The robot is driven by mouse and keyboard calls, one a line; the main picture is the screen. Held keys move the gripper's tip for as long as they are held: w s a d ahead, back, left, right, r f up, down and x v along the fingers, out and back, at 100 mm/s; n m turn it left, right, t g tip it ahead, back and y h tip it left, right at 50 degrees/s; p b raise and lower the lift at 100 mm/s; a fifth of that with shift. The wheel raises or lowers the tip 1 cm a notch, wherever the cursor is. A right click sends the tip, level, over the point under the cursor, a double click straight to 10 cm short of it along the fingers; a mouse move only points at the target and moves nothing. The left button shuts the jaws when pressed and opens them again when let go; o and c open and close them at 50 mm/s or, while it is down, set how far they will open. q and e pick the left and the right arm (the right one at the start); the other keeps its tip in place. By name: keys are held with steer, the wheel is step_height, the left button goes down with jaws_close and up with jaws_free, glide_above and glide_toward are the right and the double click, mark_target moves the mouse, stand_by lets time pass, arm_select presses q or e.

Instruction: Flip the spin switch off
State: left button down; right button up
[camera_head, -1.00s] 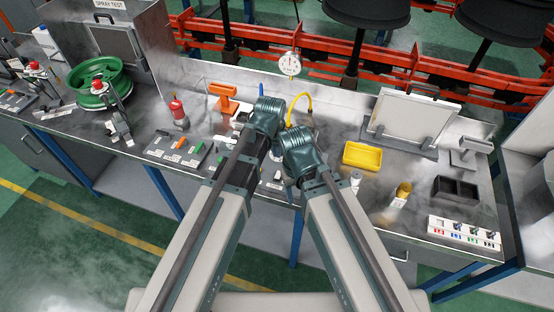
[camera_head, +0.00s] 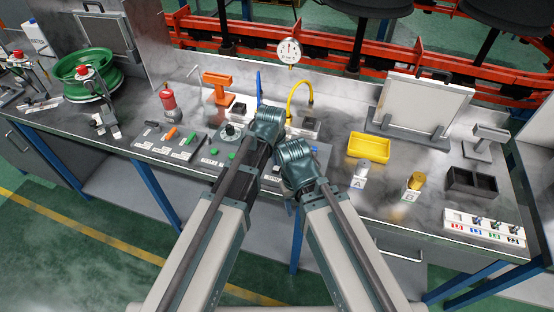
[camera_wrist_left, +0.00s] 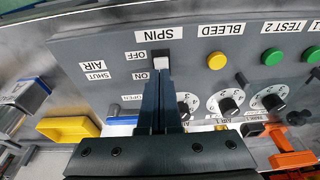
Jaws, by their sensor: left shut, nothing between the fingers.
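The spin switch (camera_wrist_left: 162,64) is a small white lever on a grey panel (camera_wrist_left: 110,50) in the left wrist view. The SPIN label (camera_wrist_left: 159,34) lies above it in the picture, with the OFF label (camera_wrist_left: 136,55) and the ON label (camera_wrist_left: 139,76) to its left. I cannot tell which way the lever is set. My left gripper (camera_wrist_left: 161,84) is shut and empty, its fingertips close to the lever on the ON side; contact is unclear. In the head view my arms hide the switch, and my right gripper is hidden behind its wrist.
A yellow tray (camera_head: 369,145), a dial gauge (camera_head: 289,51) and a green wheel (camera_head: 92,74) are on the bench. A bare stretch lies near the yellow tray.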

arm_select(q)
steer(key=shift+s+f, duration=0.1)
steer(key=shift+f, duration=0.45)
arm_select(e)
steer(key=shift+f, duration=0.5)
arm_select(q)
steer(key=shift+s+a+f+t+b, duration=0.15)
steer(key=shift+s+f+t+b, duration=0.25)
steer(key=shift+b, duration=0.35)
steer(key=shift+w+r, duration=0.15)
steer(key=shift+w, duration=0.1)
arm_select(e)
steer(key=shift+f, duration=0.5)
arm_select(q)
steer(key=shift+w, duration=0.2)
arm_select(e)
steer(key=shift+r, duration=0.1)
arm_select(q)
steer(key=shift+w+d+r+p, duration=0.25)
steer(key=shift+w+d+p, duration=0.1)
steer(key=shift+w, duration=0.2)
arm_select(e)
steer(key=shift+r, duration=0.15)
arm_select(q)
steer(key=shift+r, duration=0.1)
arm_select(e)
steer(key=shift+r, duration=0.15)
